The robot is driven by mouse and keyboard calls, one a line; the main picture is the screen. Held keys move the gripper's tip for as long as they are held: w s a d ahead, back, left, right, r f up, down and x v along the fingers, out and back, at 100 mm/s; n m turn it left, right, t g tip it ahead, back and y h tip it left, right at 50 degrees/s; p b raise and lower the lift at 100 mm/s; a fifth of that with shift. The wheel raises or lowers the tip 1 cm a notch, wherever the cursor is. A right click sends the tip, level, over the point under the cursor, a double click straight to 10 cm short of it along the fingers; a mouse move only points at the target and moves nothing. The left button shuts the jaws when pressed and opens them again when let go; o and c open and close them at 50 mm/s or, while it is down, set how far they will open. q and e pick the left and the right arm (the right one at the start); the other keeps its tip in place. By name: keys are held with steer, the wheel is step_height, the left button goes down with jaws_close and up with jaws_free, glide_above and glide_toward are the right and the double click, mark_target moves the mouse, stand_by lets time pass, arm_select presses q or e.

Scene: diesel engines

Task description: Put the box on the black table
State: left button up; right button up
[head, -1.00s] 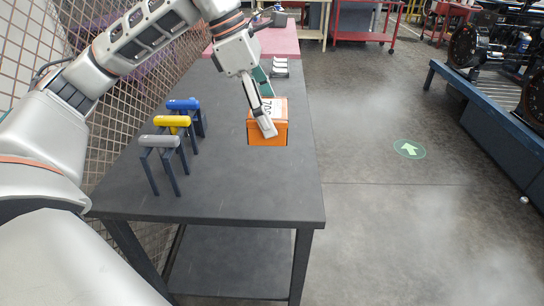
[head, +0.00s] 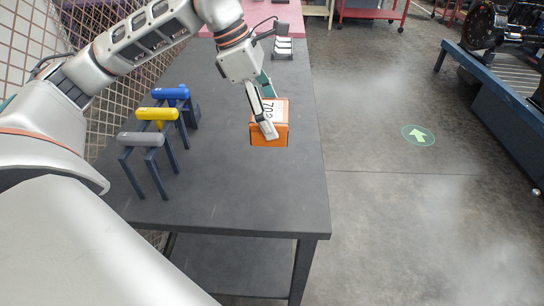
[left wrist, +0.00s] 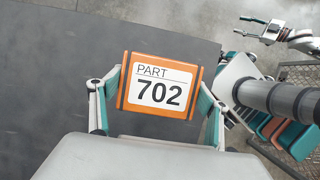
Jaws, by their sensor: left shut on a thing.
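The orange box (head: 281,137) has a white label and is between the fingers of my left gripper (head: 265,115). In the left wrist view the box (left wrist: 127,104) shows its "PART 702" label, with a finger pressed against each side. The black table (head: 235,190) lies beneath the box in the head view. The box seems held over the tabletop; whether its underside touches the table cannot be told. My right gripper (left wrist: 247,27) shows small at the upper right of the left wrist view, its fingers apart and empty. It is outside the head view.
Blue (head: 170,94), yellow (head: 157,114) and grey (head: 140,139) handled stands are on the table's left side. A mesh fence (head: 105,110) runs along the left. The table's front and right areas are clear.

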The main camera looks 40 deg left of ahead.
arm_select(q)
step_height(320, 180, down, 8)
steer(key=shift+b, duration=0.5)
step_height(320, 180, down, 4)
steer(key=shift+r+b, duration=0.1)
steer(key=shift+b, duration=0.2)
arm_select(e)
steer(key=shift+w+d+f, duration=0.15)
steer(key=shift+w+f, duration=0.15)
steer(key=shift+w, duration=0.1)
arm_select(q)
steer(key=shift+f, duration=0.3)
steer(key=o, duration=1.5)
arm_select(e)
steer(key=shift+f, duration=0.1)
